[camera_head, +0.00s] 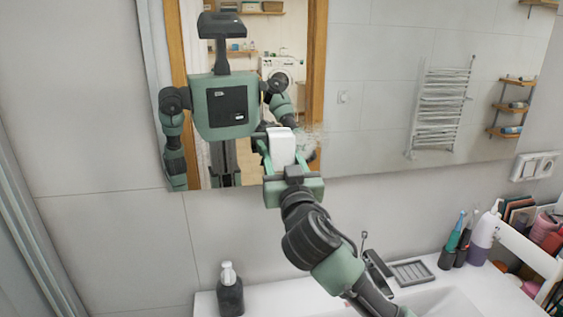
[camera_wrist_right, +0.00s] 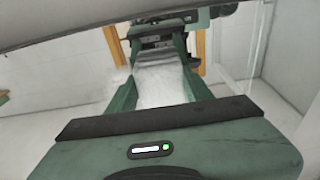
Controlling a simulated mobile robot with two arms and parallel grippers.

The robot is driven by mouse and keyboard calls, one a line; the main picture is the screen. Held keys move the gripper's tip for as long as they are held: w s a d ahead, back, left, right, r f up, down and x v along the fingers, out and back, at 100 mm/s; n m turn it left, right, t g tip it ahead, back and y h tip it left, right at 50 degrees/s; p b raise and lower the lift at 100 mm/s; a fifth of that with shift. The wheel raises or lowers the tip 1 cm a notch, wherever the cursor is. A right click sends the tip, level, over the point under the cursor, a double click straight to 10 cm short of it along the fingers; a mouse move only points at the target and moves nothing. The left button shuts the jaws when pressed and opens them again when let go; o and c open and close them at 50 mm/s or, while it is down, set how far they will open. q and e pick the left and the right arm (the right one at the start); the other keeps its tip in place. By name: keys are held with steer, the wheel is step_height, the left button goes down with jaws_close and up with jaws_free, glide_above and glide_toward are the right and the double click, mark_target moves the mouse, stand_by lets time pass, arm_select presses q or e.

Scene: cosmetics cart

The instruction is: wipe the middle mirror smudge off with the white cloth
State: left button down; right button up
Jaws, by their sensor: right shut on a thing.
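The mirror (camera_head: 372,95) hangs on the wall above the sink and reflects my body. My right gripper (camera_head: 282,152) is raised at the mirror's lower part. It is shut on the white cloth (camera_head: 281,146), which shows as a pale block between the fingers, against or very close to the glass. A faint whitish smudge (camera_head: 309,140) shows on the mirror just right of the cloth. In the right wrist view the cloth (camera_wrist_right: 160,82) sits between the green fingers of the gripper (camera_wrist_right: 158,65). Other smudges cannot be made out. My left gripper shows only as part of the reflection, if at all.
Below is a white sink counter (camera_head: 325,302) with a dark soap bottle (camera_head: 230,292), a faucet (camera_head: 374,262) and a grey soap dish (camera_head: 412,272). A lilac pump bottle (camera_head: 483,238) and cups stand at the right. The wall left of the mirror is clear.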

mark_target(326, 149)
steer(key=shift+w+d+p, duration=0.15)
steer(key=shift+w+d, duration=0.1)
steer(key=shift+d, duration=0.95)
steer(key=shift+w+d+p, duration=0.15)
steer(key=shift+w+d, duration=0.1)
steer(key=shift+d, duration=1)
steer(key=shift+w+d+p, duration=0.15)
steer(key=shift+w+d, duration=0.1)
steer(key=shift+d, duration=0.95)
steer(key=shift+w+d+r+p, duration=0.1)
steer(key=shift+w+d+p, duration=0.1)
steer(key=shift+d, duration=0.65)
steer(key=shift+w+d+p, duration=0.15)
steer(key=shift+d+p, duration=0.05)
steer(key=shift+d, duration=0.75)
